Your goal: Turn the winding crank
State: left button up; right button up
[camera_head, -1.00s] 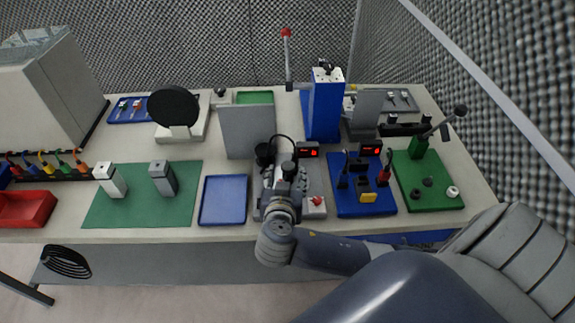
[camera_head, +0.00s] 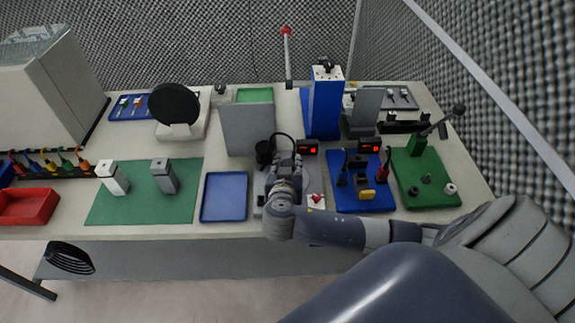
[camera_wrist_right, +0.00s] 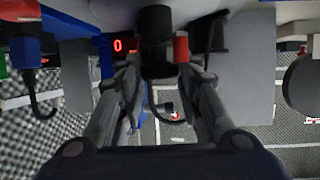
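The winding station has a grey base (camera_head: 258,199) at the front middle of the bench. My right gripper (camera_head: 285,163) is over it and hides most of the crank in the head view. In the right wrist view, a black crank knob (camera_wrist_right: 157,45) lies between the two fingertips of my right gripper (camera_wrist_right: 158,74). The fingers are drawn in and appear to touch the knob on both sides, so the gripper looks shut on it. My left gripper is not in view.
A black cup-like part (camera_head: 264,152) and a grey upright panel (camera_head: 247,129) stand behind. A blue tray (camera_head: 224,197) lies to the left. A blue board (camera_head: 352,199) with cables and a green board (camera_head: 428,198) with a lever lie to the right.

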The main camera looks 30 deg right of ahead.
jog(key=shift+f+y, duration=0.1)
jog(key=shift+y, duration=0.2)
jog(key=shift+s+f+n+t+y+b, duration=0.1)
jog(key=shift+n+t+y+b, duration=0.3)
jog(key=shift+n+b, duration=0.25)
jog(key=shift+d+n+t+y, duration=0.2)
jog(key=shift+n+t+y, duration=0.3)
jog(key=shift+n+y, duration=0.6)
jog(key=shift+d+r+n+t+y, duration=0.1)
jog(key=shift+n+t+y, duration=0.1)
jog(key=shift+n+y, duration=0.35)
jog(key=shift+d+r+n+t+y, duration=0.1)
jog(key=shift+n+t+y, duration=0.1)
jog(key=shift+n+y, duration=0.3)
jog(key=shift+d+n+y+p, duration=0.2)
jog(key=shift+n+y+p, duration=0.85)
jog(key=shift+n+y, duration=0.75)
jog(key=shift+d+n+y, duration=0.1)
jog(key=shift+n+y, duration=0.6)
jog(key=shift+y, duration=0.55)
jog(key=shift+d+f+n+g+y+b, duration=0.15)
jog(key=shift+n+g+y+b, duration=0.25)
jog(key=shift+n+y, duration=0.6)
jog(key=shift+d+n+g+y+b, duration=0.15)
jog(key=shift+n+g+y+b, duration=0.95)
jog(key=shift+n+y+b, duration=0.6)
jog(key=shift+n+g+y, duration=0.3)
jog(key=shift+y, duration=0.1)
